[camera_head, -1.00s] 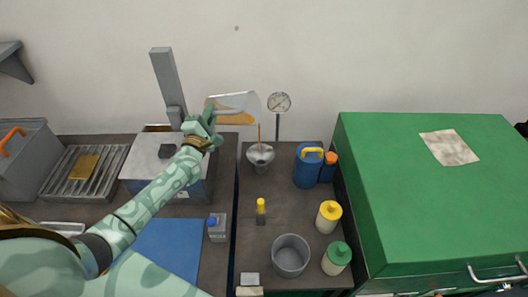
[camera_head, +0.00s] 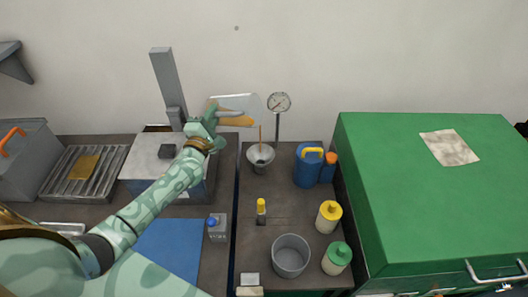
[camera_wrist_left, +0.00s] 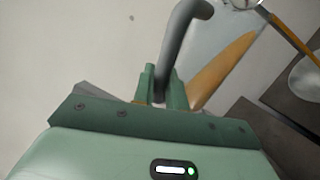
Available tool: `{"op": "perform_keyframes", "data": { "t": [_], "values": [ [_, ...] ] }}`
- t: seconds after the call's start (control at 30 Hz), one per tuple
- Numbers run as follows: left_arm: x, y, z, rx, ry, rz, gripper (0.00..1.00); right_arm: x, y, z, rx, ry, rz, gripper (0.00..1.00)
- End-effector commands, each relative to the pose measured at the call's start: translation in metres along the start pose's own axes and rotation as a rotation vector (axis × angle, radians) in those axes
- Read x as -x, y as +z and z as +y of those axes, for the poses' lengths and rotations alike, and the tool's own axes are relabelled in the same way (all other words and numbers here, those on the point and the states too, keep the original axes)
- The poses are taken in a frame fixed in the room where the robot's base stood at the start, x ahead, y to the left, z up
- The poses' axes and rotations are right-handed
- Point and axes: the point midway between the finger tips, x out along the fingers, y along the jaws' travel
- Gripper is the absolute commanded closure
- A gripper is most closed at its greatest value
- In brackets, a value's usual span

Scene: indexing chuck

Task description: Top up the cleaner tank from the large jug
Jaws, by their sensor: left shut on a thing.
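My left gripper (camera_head: 213,121) is shut on the grey handle of the large clear jug (camera_head: 247,103), and the handle also shows between its fingers in the left wrist view (camera_wrist_left: 163,88). The jug is held in the air, tilted to the right, with amber liquid (camera_wrist_left: 222,70) inside. A thin amber stream (camera_head: 261,135) runs from its lip down into a grey funnel (camera_head: 260,155) on the dark bench. The funnel's rim shows at the right of the left wrist view (camera_wrist_left: 306,82). The tank's liquid level cannot be seen. My right gripper is out of view.
A round gauge on a post (camera_head: 279,102) stands right of the stream. A blue jug with yellow handle (camera_head: 306,172), grey bucket (camera_head: 291,257), yellow-topped bottle (camera_head: 328,218) and green-topped bottle (camera_head: 337,259) stand on the bench. A large green cabinet (camera_head: 430,200) fills the right.

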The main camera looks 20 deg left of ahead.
Motion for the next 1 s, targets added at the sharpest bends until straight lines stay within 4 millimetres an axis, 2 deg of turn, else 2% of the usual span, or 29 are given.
{"op": "perform_keyframes", "data": {
  "t": [1.0],
  "values": [
    [0.0011,0.0067,-0.0056,-0.046,0.007,-0.008,1.0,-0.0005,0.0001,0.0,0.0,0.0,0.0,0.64]
  ]
}}
